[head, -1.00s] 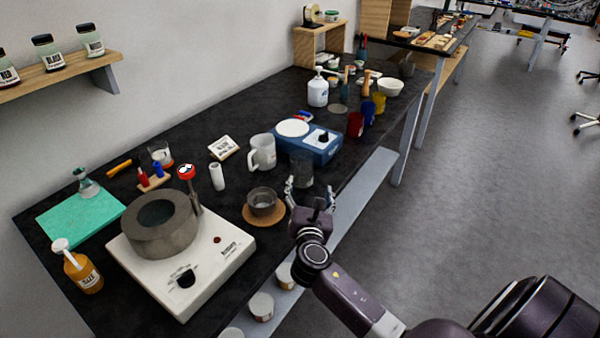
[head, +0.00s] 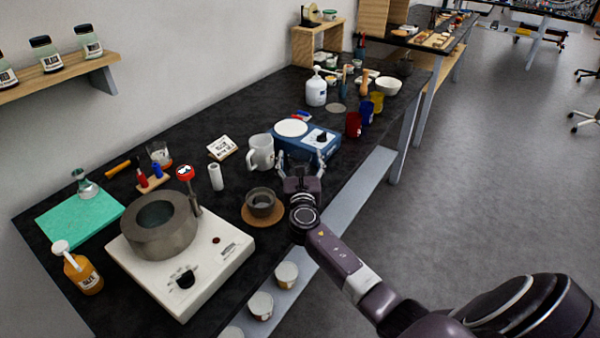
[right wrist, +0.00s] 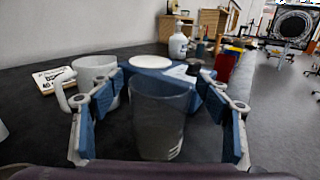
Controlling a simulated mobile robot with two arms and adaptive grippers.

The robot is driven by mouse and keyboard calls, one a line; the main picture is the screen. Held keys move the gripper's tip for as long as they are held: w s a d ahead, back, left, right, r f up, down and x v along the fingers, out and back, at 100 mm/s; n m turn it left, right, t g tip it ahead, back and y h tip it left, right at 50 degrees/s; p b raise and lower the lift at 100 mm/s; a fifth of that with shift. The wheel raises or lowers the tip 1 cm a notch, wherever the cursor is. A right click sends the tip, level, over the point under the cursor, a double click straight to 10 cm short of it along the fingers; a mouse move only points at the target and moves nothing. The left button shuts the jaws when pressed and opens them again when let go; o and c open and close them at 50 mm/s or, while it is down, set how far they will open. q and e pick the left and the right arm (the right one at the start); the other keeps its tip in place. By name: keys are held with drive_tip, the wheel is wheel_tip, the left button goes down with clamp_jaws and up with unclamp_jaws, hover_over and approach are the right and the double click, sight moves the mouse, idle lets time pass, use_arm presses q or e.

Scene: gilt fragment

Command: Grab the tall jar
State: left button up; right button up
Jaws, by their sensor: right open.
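The tall jar is a dark, see-through glass (right wrist: 158,120) standing upright on the black bench in the right wrist view. It sits between the spread fingers of my right gripper (right wrist: 161,80), with clear gaps on both sides. In the head view my right gripper (head: 300,161) is open at the bench's front edge, its fingers pointing away toward the blue scale. The jar is hard to make out there, partly hidden by the gripper. My left gripper is not in view.
A blue scale (head: 316,144) is close behind the jar and a white mug (head: 261,152) stands to its left. A dark bowl on a cork mat (head: 262,221) is nearer. Red (head: 353,124) and blue cups stand farther right. Open floor lies right of the bench.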

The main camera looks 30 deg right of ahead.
drive_tip(key=shift+c, duration=0.3)
drive_tip(key=c, duration=1.5)
drive_tip(key=shift+r, duration=0.2)
